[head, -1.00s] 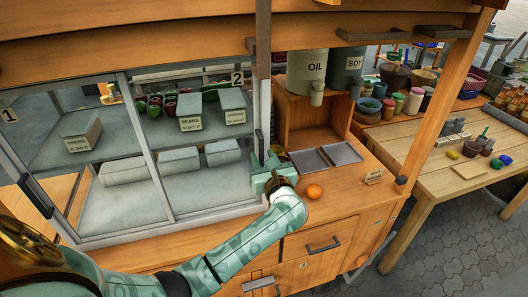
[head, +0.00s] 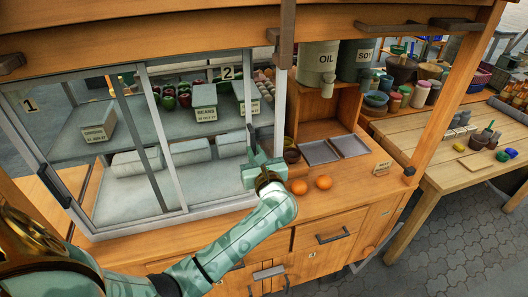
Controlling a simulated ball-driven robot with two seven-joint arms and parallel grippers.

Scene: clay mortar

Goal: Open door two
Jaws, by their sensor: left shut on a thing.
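Door two (head: 228,108) is a framed glass sliding pane with a "2" label, on the right half of the display case. It stands partly open: a narrow gap shows between its right edge and the case's right post (head: 281,110). Its left frame bar overlaps door one (head: 68,130), labelled "1". My left gripper (head: 263,168) is shut at the lower right edge of door two, apparently on its handle, which the gripper hides. My right gripper is not in view.
Pots marked OIL (head: 320,62) and SOY (head: 357,60) stand behind. Boxes (head: 204,101) and vegetables sit inside the case. Drawers (head: 325,236) are below.

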